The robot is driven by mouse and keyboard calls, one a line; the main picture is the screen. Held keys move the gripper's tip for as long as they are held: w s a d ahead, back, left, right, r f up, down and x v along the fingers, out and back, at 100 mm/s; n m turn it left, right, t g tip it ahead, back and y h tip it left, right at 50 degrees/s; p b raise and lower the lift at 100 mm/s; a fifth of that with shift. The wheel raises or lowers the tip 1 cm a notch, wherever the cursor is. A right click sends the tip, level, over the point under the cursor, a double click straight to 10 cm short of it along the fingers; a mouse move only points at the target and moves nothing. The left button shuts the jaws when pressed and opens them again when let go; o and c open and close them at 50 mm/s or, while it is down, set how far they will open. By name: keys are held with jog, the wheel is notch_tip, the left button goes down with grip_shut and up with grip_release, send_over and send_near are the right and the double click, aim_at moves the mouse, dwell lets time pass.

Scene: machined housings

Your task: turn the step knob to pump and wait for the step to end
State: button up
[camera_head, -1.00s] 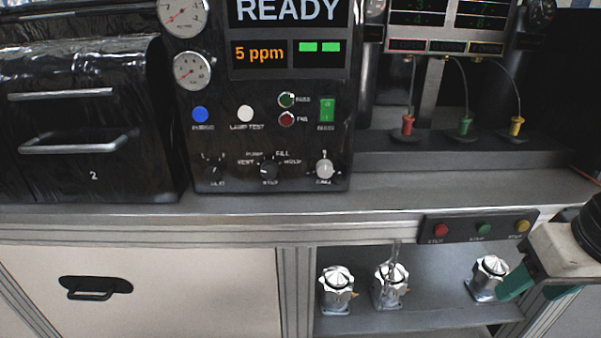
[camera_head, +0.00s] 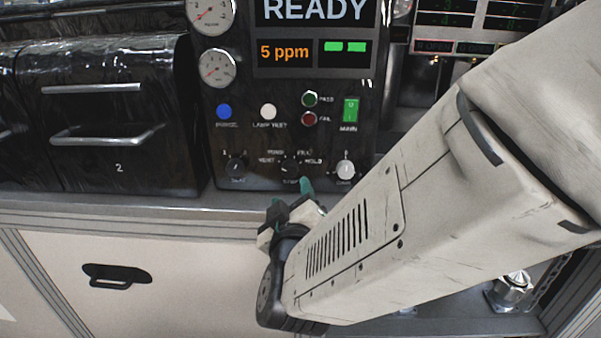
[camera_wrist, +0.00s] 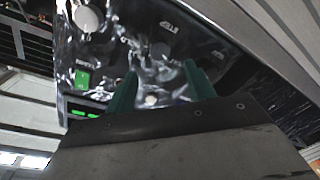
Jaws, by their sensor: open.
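The step knob (camera_head: 289,168) is a small dark knob low on the black control panel, with vent, pump, fill and hold labels around it. Its pointer is too small to read. My gripper (camera_head: 290,194) is just below and in front of it in the head view, with its green fingers open and apart from the knob. In the wrist view my gripper (camera_wrist: 160,86) points at the panel, and the step knob (camera_wrist: 159,49) shows beyond the gap between the fingers. The display (camera_head: 315,12) reads READY, with 5 ppm below it.
A dark knob (camera_head: 236,168) is left of the step knob and a pale knob (camera_head: 345,169) is right. Blue (camera_head: 224,111) and white (camera_head: 268,111) buttons and a green main switch (camera_head: 350,110) sit above. The counter edge runs below the panel.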

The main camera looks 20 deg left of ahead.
aim_at(289, 172)
jog(key=x, duration=0.7)
jog(key=shift+w+a, duration=0.15)
jog(key=shift+w, duration=0.15)
jog(key=shift+r, duration=0.1)
jog(key=shift+c, duration=0.3)
jog(key=c, duration=0.9)
